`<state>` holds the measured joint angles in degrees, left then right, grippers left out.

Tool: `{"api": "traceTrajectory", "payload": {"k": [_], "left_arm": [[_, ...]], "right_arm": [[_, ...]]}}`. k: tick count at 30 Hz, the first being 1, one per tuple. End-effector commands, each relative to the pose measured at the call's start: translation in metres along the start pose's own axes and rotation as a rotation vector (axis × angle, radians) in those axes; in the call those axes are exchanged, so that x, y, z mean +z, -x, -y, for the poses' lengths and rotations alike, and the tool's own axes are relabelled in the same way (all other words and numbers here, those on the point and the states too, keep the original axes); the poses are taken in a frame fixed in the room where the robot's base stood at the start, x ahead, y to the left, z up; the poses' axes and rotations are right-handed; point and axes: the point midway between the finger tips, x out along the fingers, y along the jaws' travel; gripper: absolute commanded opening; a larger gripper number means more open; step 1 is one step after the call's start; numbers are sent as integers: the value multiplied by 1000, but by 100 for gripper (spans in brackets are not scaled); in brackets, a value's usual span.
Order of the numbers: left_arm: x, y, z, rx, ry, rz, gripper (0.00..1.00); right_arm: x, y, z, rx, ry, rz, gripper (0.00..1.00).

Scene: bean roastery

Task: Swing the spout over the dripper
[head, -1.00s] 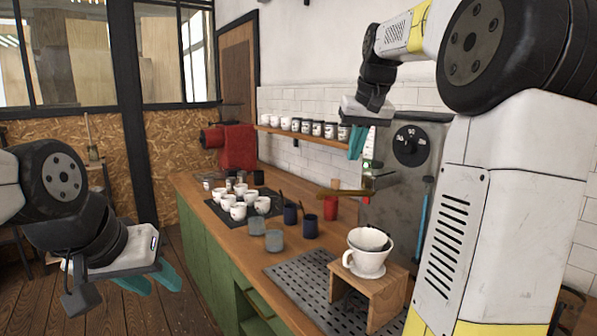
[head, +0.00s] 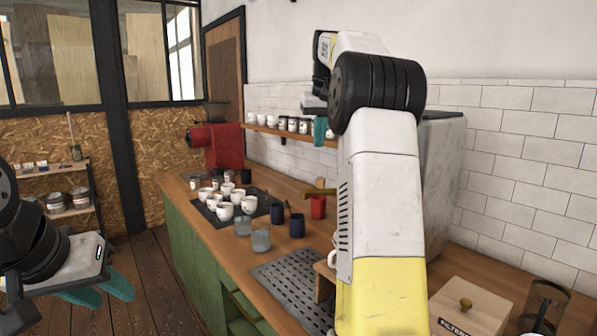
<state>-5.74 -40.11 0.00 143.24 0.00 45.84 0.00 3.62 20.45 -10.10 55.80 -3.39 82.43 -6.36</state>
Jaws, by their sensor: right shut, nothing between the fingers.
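The brass spout (head: 319,192) shows only as a short piece above the counter, left of my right arm. The rest of it is hidden behind that arm. The white dripper (head: 332,258) shows only as a sliver at the arm's left edge, on a wooden stand (head: 324,278). My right gripper (head: 319,131) is shut and empty, its teal fingers above the visible piece of spout and apart from it in the picture. My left gripper (head: 104,291) is open and empty at lower left, over the floor and away from the counter.
White cups (head: 225,211), dark blue cups (head: 297,226) and a metal drip grate (head: 291,290) occupy the counter. A red grinder (head: 217,145) stands at the back. A wooden filter box (head: 469,306) and a glass press (head: 543,304) stand at front right.

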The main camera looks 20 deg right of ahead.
Motion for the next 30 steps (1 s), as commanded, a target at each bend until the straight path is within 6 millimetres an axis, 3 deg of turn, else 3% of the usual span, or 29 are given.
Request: {"api": "traceTrajectory", "payload": {"k": [5,16,24,30], "left_arm": [[0,0,0,0,0,0,36],[0,0,0,0,0,0,36],[0,0,0,0,0,0,36],[0,0,0,0,0,0,36]], "right_arm": [[1,-21,0,-1,0,5,0],[1,-100,0,-1,0,5,0],[32,-88,1,-1,1,1,0],[39,-86,0,0,1,0,0]]}}
